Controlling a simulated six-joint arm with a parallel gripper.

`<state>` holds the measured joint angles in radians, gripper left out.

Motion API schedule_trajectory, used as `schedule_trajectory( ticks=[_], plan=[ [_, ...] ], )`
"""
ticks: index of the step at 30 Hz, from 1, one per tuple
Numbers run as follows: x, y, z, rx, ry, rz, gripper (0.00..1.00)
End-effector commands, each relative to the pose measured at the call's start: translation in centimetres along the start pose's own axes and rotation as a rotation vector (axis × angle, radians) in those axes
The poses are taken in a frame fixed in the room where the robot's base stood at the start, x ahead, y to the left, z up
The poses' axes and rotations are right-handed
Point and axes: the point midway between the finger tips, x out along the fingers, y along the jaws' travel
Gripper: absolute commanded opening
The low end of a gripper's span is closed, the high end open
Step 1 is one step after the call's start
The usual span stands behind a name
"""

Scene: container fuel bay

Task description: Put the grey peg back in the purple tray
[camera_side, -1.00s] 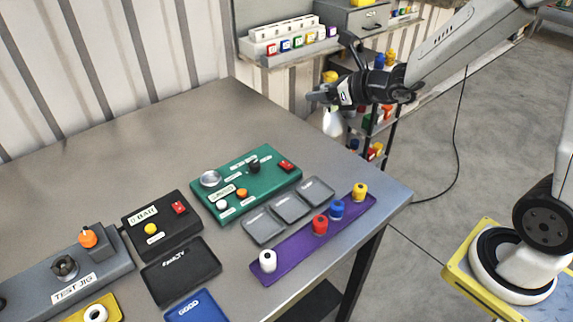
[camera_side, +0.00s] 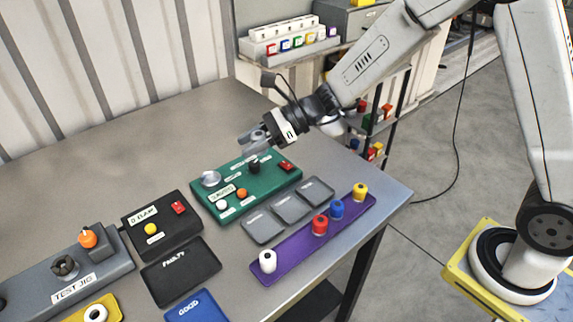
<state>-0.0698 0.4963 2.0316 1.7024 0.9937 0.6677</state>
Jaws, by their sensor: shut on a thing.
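The purple tray (camera_side: 290,252) lies near the bench's front right edge. A white peg (camera_side: 267,261) stands at its near left end, and red (camera_side: 320,224), blue (camera_side: 337,208) and yellow (camera_side: 360,191) pegs stand toward its right end. A bare stretch of tray lies between the white and red pegs. My gripper (camera_side: 252,141) is above the back of the green panel, up and left of the tray. It is shut on the grey peg, which is hard to tell apart from the grey fingers.
The green panel (camera_side: 232,188) with knobs and buttons lies below my gripper. Grey dishes (camera_side: 289,208) sit between it and the tray. A black box (camera_side: 160,224), a dark FAULTY tray (camera_side: 180,272) and a test jig (camera_side: 75,282) stand left. The bench's back left is clear.

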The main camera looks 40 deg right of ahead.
Motion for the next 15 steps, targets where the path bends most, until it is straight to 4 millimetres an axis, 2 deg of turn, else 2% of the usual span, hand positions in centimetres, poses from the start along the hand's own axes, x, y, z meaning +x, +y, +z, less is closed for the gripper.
schedule_trajectory(
  ticks=[1,6,15],
  plan=[
    [0.7,0.6,-0.2,-0.014,0.001,0.038,0.00],
    [1.6,1.5,-0.4,-0.044,0.000,0.105,0.00],
    [1.7,1.7,-0.4,-0.049,0.000,0.114,0.00]
  ],
)
